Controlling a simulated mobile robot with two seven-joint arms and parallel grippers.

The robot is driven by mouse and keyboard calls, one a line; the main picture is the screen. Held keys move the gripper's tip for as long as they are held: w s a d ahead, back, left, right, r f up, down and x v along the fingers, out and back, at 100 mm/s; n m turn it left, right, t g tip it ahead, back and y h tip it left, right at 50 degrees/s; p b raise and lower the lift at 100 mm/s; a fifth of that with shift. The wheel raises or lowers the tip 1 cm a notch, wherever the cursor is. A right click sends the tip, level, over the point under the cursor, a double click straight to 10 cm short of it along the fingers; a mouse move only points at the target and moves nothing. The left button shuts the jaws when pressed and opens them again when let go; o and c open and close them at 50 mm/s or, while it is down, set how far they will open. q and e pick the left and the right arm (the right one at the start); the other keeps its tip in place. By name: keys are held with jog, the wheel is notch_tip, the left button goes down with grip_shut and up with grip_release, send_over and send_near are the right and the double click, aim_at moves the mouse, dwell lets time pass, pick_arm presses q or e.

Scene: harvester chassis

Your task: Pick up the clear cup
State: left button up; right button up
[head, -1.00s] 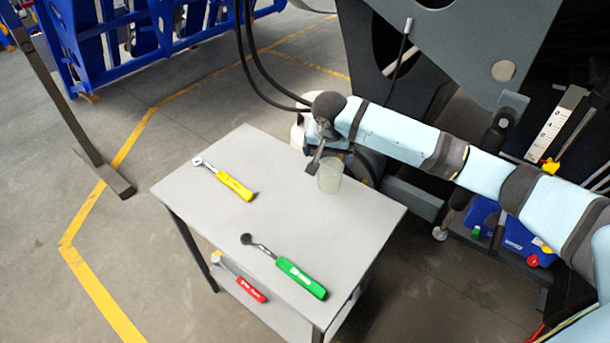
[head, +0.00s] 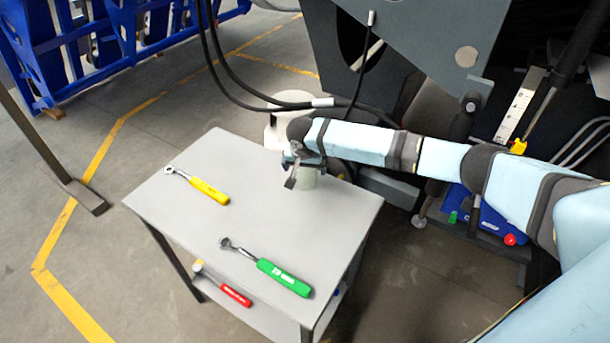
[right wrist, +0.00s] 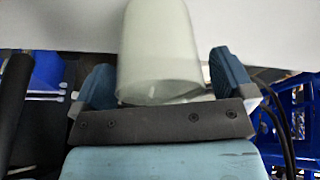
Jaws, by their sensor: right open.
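The clear cup (head: 307,178) stands at the far right corner of the grey table, partly hidden behind my right gripper in the head view. In the right wrist view the cup (right wrist: 160,50) is pale and translucent and lies between the two blue fingers. My right gripper (head: 296,172) is open around the cup; in the right wrist view its fingers (right wrist: 162,82) stand on either side, with a gap visible at the right finger. Whether the left finger touches the cup I cannot tell. My left gripper is not in view.
The grey table (head: 240,225) also holds a yellow-handled ratchet (head: 198,186) and a green-handled ratchet (head: 265,266). A red-handled tool (head: 224,286) lies on the lower shelf. Black hoses (head: 255,98) and the dark chassis (head: 425,40) stand close behind the table.

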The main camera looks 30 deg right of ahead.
jog(key=shift+w+d+f, duration=0.1)
jog(key=shift+w+f, duration=0.05)
jog(key=shift+f, duration=0.55)
jog(key=c, duration=1)
jog(key=shift+r, duration=0.1)
